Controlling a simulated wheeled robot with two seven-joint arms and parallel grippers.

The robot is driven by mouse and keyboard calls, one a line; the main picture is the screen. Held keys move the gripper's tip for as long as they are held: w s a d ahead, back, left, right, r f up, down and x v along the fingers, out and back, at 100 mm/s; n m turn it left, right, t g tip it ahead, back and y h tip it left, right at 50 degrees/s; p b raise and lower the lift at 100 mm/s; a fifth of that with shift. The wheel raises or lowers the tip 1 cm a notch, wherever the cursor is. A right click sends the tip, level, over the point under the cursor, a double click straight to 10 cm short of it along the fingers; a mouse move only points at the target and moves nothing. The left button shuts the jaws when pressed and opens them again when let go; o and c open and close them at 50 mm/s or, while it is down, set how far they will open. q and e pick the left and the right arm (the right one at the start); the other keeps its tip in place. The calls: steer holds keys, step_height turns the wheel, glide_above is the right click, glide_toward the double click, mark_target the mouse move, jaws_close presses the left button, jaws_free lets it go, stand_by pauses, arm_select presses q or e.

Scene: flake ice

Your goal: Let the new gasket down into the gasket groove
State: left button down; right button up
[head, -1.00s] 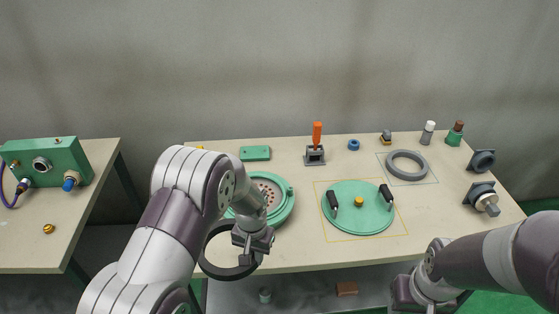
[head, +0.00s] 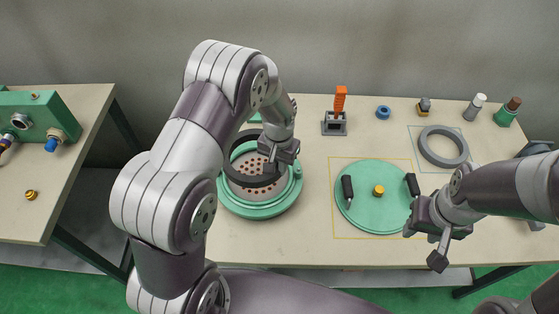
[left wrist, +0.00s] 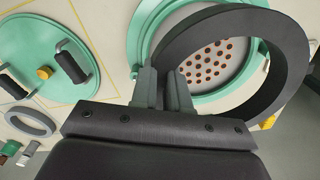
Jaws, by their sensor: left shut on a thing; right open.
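My left gripper (head: 283,158) is shut on the black ring gasket (head: 255,181), gripping one side of its band. The gasket overlaps the open green round housing (head: 262,209) in the head view. In the left wrist view the gasket (left wrist: 291,62) appears nearer the camera than the housing (left wrist: 139,42) and off-centre to its right, seemingly held above it. The housing has a pale inner plate (left wrist: 207,66) with several reddish holes. The gasket groove is partly covered and hard to make out. My right gripper (head: 439,254) is open and empty near the table's front edge.
A green lid (head: 372,215) with two black handles and a yellow knob lies in a yellow outline. A grey ring (head: 428,153) lies in a blue outline behind my right arm. An orange-handled tool (head: 340,102) stands in a holder. A side table with a green box (head: 35,115) is left.

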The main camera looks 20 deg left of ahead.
arm_select(q)
steer(key=shift+w+f, duration=0.45)
steer(key=shift+w, duration=0.25)
steer(key=shift+f, duration=0.2)
steer(key=shift+s+f+b, duration=0.35)
steer(key=shift+b, duration=0.15)
steer(key=shift+f, duration=0.3)
steer(key=shift+w+f+b, duration=0.25)
steer(key=shift+f+b, duration=0.55)
steer(key=shift+f, duration=0.2)
steer(key=shift+s+f+b, duration=0.15)
steer(key=shift+f+b, duration=0.4)
steer(key=shift+f, duration=0.55)
steer(key=shift+r, duration=0.1)
arm_select(e)
steer(key=f, duration=0.2)
steer(key=w+f, duration=0.1)
steer(key=shift+f, duration=0.35)
